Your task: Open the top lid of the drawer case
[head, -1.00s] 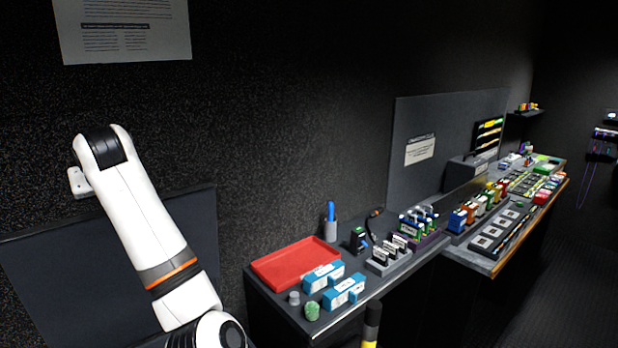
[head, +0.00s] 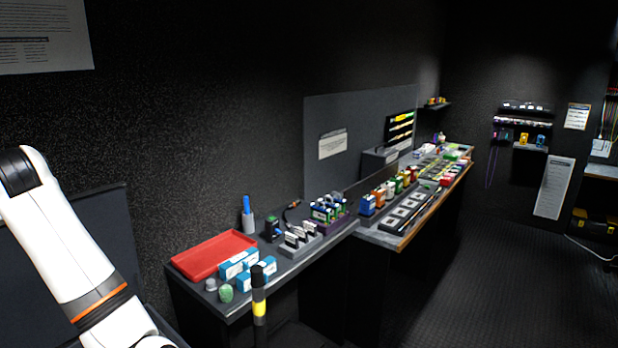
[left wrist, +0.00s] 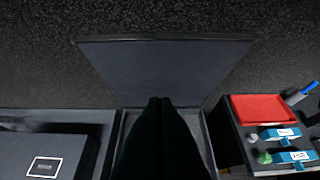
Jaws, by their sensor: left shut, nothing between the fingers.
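A wide dark panel, which looks like the raised top lid (left wrist: 165,70) of the drawer case, stands up against the wall in the left wrist view. Below it the pale rim of the case (left wrist: 118,135) shows, with its inside mostly hidden by my gripper. My left gripper (left wrist: 160,103) is shut and empty, in front of the panel's lower edge; I cannot tell whether it touches. In the head view the same panel (head: 112,230) shows behind my white left arm, whose gripper is below the frame. My right gripper is in neither view.
A bench to the right holds a red tray (head: 214,254), blue-and-white boxes (head: 257,273) and a green lump (head: 226,293). A black post with a yellow band (head: 260,308) stands before it. A dark box with a white label (left wrist: 45,167) is left of the case.

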